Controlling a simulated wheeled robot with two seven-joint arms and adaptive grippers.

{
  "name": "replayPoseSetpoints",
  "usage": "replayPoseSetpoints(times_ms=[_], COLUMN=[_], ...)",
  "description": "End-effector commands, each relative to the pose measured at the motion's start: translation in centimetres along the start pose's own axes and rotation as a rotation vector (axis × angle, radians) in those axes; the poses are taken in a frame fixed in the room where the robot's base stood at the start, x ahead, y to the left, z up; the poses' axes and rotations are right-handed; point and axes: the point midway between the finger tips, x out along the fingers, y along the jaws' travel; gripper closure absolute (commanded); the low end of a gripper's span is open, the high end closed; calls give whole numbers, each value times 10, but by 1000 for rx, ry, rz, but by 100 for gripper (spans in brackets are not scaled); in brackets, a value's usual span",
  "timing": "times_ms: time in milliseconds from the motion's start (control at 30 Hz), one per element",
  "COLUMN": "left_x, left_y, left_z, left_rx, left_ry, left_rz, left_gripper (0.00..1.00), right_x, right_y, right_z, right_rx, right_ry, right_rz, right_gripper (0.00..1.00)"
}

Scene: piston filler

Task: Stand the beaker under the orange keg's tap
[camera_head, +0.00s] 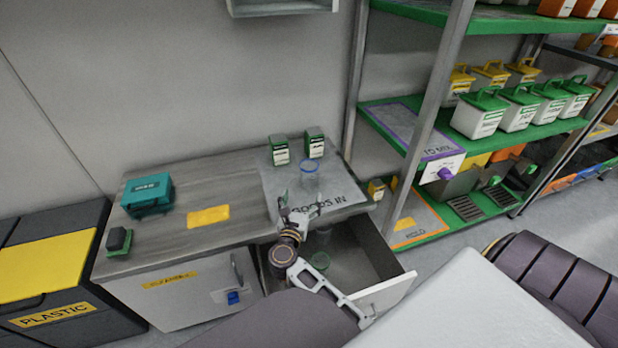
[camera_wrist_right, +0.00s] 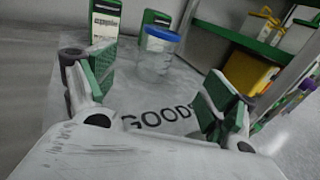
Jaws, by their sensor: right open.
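A clear beaker with a blue rim (camera_head: 310,172) stands upright on the grey GOODS IN mat on the counter. In the right wrist view the beaker (camera_wrist_right: 155,64) stands beyond my fingers, roughly midway between them, and nothing touches it. My right gripper (camera_head: 292,212) is open and empty over the front of the mat; its green-padded fingers (camera_wrist_right: 160,90) are spread wide. Orange containers (camera_head: 588,8) show at the top right shelf, cut by the frame; I cannot tell which is the orange keg, and no tap of it is clear. My left gripper is not in view.
Two green-and-white boxes (camera_head: 279,150) stand behind the beaker. The open drawer (camera_head: 385,287) below holds clear vessels. A teal case (camera_head: 147,194) sits on the counter's left. Green shelves (camera_head: 490,148) at right carry white tubs, a purple knob (camera_head: 445,173) and grilled trays (camera_head: 465,207).

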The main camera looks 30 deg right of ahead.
Motion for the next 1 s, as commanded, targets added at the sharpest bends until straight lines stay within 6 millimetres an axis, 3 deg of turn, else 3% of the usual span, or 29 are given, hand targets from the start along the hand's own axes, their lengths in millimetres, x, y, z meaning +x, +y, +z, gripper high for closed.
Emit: replayPoseSetpoints(times_ms=[267, 800, 1000], left_x=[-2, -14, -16], left_y=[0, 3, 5], left_z=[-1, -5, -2], left_rx=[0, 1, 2], left_ry=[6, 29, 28], left_rz=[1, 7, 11], left_gripper=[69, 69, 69], right_x=[17, 78, 86], right_y=[1, 1, 1], right_z=[0, 0, 1], right_rx=[-2, -3, -2], right_ry=[-2, -3, -1], right_rz=[2, 1, 1], right_gripper=[15, 15, 15])
